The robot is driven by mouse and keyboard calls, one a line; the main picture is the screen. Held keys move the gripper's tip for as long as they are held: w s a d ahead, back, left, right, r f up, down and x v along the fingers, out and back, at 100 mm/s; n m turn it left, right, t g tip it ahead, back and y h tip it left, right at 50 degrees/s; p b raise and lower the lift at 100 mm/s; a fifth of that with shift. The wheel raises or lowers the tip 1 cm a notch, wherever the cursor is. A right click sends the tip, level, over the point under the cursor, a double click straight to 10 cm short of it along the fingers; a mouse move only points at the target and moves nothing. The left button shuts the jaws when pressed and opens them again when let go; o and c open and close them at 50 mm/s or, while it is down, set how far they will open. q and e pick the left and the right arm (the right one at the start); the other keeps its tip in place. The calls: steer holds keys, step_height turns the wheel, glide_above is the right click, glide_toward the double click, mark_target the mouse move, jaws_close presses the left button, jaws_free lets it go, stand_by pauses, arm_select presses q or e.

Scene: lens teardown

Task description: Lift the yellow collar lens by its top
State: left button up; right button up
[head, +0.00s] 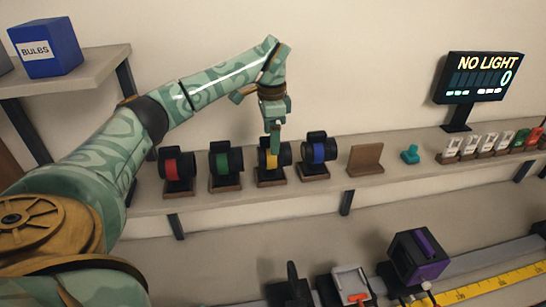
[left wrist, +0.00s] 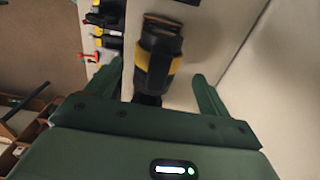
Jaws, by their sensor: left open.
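The yellow collar lens (head: 264,160) is a black cylinder with a yellow band, sitting on a wooden stand on the wall shelf. It also shows in the left wrist view (left wrist: 157,50), with its yellow band between my two fingers. My left gripper (head: 274,138) points down at the top of this lens in the head view, and its fingers cover part of it. In the left wrist view the left gripper (left wrist: 157,75) is open, with a finger on each side of the lens. I cannot tell whether either finger touches it. My right gripper is not in view.
Red (head: 177,167), green (head: 222,161) and blue (head: 318,151) collar lenses stand close by on the same shelf (head: 205,202). An empty wooden stand (head: 366,158) and a teal knob (head: 410,154) are to the right. A "NO LIGHT" display (head: 480,78) stands farther right.

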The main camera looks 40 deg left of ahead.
arm_select(q)
steer(key=f, duration=0.3)
steer(key=f+p, duration=0.1)
steer(key=shift+d+f, duration=0.2)
steer(key=shift+d, duration=0.1)
steer(key=shift+w+a+f, duration=0.1)
steer(key=shift+f, duration=0.45)
steer(key=c, duration=1.3)
steer(key=shift+c, duration=0.2)
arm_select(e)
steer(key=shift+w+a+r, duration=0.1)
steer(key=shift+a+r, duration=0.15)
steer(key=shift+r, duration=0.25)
arm_select(q)
steer(key=shift+r, duration=0.15)
